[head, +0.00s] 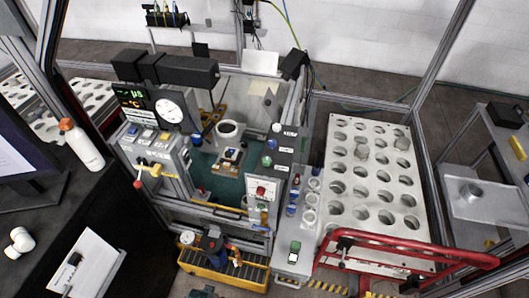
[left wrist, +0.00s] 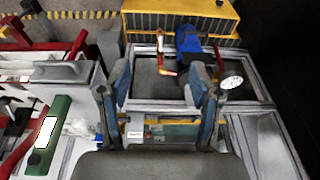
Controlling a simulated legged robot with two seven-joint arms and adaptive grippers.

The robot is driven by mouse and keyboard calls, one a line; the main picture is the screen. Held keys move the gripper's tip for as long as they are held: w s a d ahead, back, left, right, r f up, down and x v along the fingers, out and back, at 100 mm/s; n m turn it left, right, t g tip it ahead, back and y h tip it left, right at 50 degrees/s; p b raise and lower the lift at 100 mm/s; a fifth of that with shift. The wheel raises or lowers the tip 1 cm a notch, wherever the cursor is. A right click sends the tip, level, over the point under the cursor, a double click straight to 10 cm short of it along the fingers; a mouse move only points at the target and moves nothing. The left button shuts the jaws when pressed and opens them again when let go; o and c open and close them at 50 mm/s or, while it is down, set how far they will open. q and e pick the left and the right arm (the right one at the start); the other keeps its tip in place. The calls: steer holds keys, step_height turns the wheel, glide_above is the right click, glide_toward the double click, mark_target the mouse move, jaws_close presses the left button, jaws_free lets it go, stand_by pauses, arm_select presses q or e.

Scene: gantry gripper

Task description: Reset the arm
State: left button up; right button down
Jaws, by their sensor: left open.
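My left gripper (left wrist: 163,75) shows in the left wrist view with its two blue-grey fingers apart and nothing between them. Beyond the fingertips is a blue fitting (left wrist: 188,40) with red parts and a round white gauge (left wrist: 231,82), in front of a yellow-edged tray (left wrist: 215,14). In the head view a control panel (head: 262,188) carries a red button and stands at the front of the machine. A lever with a red knob (head: 138,184) sticks out from the left box. I cannot tell which part is the arm to reset. My right gripper is in neither view.
A white rack with round holes (head: 375,185) stands right of the machine, with a red tubular frame (head: 400,247) before it. A dark desk with a white bottle (head: 82,145) is at left. Metal posts frame the machine. A green device (left wrist: 48,135) is at left in the wrist view.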

arm_select(q)
steer(key=s+a+f+g+b, duration=0.15)
steer(key=s+f, duration=0.35)
steer(key=f, duration=0.7)
steer(key=s+f+b, duration=0.3)
steer(key=s+f, duration=0.1)
steer(key=f, duration=0.9)
steer(key=s+a+f+b, duration=0.2)
steer(key=s+f, duration=0.7)
steer(key=s, duration=0.3)
steer(key=shift+f, duration=0.3)
